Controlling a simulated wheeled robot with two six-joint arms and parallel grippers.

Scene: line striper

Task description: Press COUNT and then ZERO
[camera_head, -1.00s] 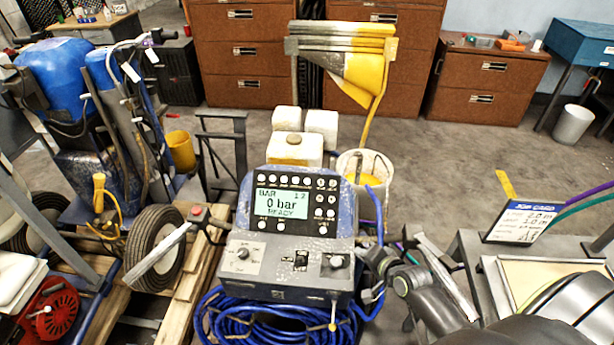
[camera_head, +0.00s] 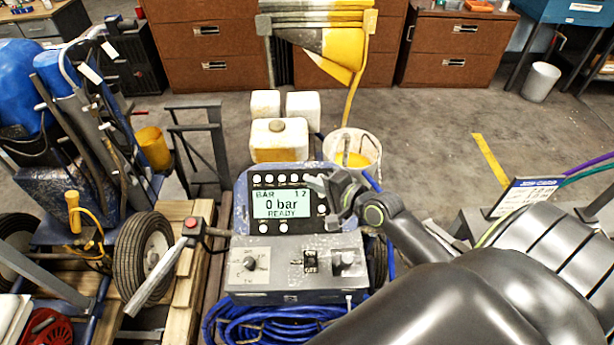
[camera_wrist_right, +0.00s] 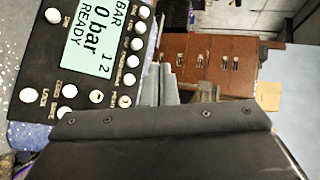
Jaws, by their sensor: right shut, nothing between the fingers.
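The control panel (camera_head: 241,205) of the line striper carries a lit display (camera_head: 280,204) reading "BAR", "1 2", "0 bar" and "READY". White round buttons lie around it; a row of them (camera_head: 281,179) runs above the display. The panel also fills the left of the right wrist view (camera_wrist_right: 30,60). My right gripper (camera_head: 318,184) is shut and empty at the panel's right side, hiding some buttons there. Its fingertips also show in the right wrist view (camera_wrist_right: 160,84). Whether they touch the panel is unclear. My left gripper is not in view.
Below the panel is a grey box (camera_head: 290,284) with a knob and switches. A coiled blue hose (camera_head: 270,322) hangs under it. A white bucket (camera_head: 368,148) stands behind, and a lever with a red button (camera_head: 165,268) is at the left. Open floor (camera_head: 440,130) lies to the right.

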